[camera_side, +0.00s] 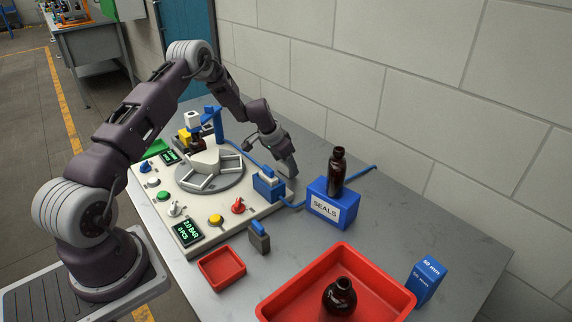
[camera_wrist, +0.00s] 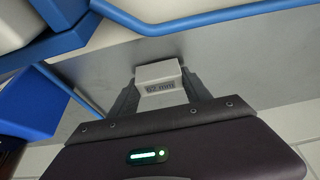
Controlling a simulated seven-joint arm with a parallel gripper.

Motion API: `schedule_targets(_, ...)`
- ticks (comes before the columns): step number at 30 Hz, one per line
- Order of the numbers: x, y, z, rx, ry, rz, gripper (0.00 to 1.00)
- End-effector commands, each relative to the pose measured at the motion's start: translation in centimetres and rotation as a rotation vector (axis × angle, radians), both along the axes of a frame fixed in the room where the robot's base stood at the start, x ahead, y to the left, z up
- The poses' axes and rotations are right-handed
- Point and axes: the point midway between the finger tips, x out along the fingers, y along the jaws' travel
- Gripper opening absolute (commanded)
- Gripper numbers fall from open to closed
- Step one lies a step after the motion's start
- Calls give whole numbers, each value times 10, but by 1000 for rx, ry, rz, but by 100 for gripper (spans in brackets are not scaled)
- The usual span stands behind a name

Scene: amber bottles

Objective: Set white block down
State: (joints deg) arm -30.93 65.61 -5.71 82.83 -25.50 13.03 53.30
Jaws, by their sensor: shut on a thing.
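A white block (camera_wrist: 160,84) with "62 mm" printed on it sits between the two fingers of my gripper (camera_wrist: 161,92) in the wrist view. The fingers press on its two sides. In the side view my gripper (camera_side: 287,168) points down at the far edge of the white machine panel (camera_side: 210,222), near the wall and left of the blue SEALS box (camera_side: 334,205). The block is hidden there by the gripper. The grey table (camera_wrist: 225,55) shows beyond the block in the wrist view; I cannot tell whether they touch.
An amber bottle (camera_side: 337,172) stands on the SEALS box. Another bottle (camera_side: 340,298) stands in the large red tray (camera_side: 300,292). A blue hose (camera_side: 345,176) runs behind the SEALS box. A blue-and-white unit (camera_side: 268,186) is close to my gripper. Bare table lies right of the SEALS box.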

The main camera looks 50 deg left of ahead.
Motion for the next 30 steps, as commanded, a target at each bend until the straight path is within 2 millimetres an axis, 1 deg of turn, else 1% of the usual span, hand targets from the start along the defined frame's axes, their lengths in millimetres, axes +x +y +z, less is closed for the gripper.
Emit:
schedule_targets(5, 0, 0, -2, 0, 1, 0, 8)
schedule_targets(6, 0, 0, -3, 0, 1, 0, 58)
schedule_targets(8, 0, 0, -3, 0, 1, 0, 70)
schedule_targets(9, 0, 0, -3, 0, 1, 0, 77)
schedule_targets(17, 0, 0, -3, 0, 1, -1, 78)
schedule_targets(20, 0, 0, 1, 0, 0, -1, 78)
schedule_targets(23, -5, 0, 14, 0, -1, -1, 78)
schedule_targets(26, -14, 0, 36, 1, -2, -1, 78)
schedule_targets(30, -28, 0, 71, 2, -3, 0, 78)
